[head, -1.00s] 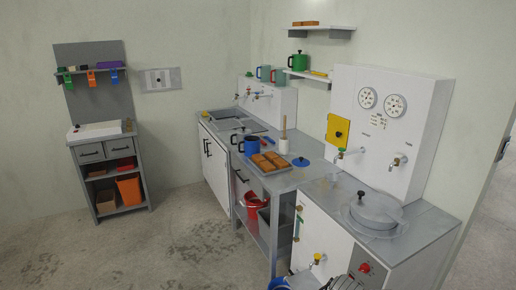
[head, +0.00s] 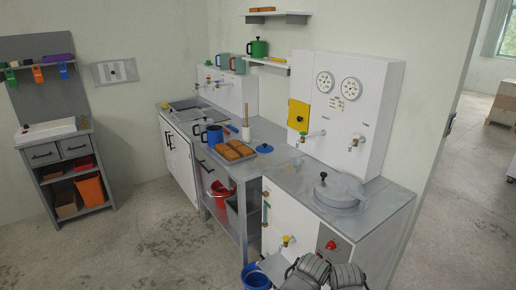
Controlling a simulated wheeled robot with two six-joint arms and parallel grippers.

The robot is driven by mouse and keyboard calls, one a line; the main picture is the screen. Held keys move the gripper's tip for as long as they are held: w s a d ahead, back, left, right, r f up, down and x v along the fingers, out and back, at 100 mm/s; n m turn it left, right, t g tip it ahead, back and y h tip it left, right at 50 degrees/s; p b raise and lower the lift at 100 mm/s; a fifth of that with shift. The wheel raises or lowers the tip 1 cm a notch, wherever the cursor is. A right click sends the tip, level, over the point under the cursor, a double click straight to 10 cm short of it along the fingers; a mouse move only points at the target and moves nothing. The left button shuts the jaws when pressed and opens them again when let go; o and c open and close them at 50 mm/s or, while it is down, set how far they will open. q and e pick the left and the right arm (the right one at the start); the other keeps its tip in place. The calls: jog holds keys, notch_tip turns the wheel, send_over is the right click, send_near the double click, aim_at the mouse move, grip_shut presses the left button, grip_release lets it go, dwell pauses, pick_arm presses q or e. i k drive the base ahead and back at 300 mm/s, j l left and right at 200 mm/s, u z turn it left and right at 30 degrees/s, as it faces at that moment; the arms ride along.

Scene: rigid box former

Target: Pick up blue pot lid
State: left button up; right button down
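The blue pot lid (head: 265,148) lies on the grey worktop in the head view, with a small dark knob on top. It is to the right of a tray of brown blocks and in front of the white wall panel. A blue pot (head: 215,136) with a dark handle stands to the left, behind the tray; the lid is apart from it.
The tray of brown blocks (head: 233,152) and a grey lidded pot (head: 336,191) flank the lid along the worktop (head: 285,163). A blue bucket (head: 256,276) and dark grey ribbed objects (head: 312,268) stand low in front. Floor at the left is open.

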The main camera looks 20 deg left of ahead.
aim_at(264, 147)
jog(key=i+j+z, duration=0.1)
jog(key=z, duration=0.3)
jog(key=i+j+z, duration=0.1)
jog(key=j+z, duration=0.15)
jog(key=z, duration=0.15)
jog(key=i+j+z, duration=0.2)
jog(key=j, duration=0.3)
jog(key=j+z, duration=0.15)
jog(key=j, duration=0.35)
jog(key=i+j+z, duration=0.2)
jog(key=j, duration=2.1)
jog(key=i+z, duration=0.05)
jog(key=i, duration=0.05)
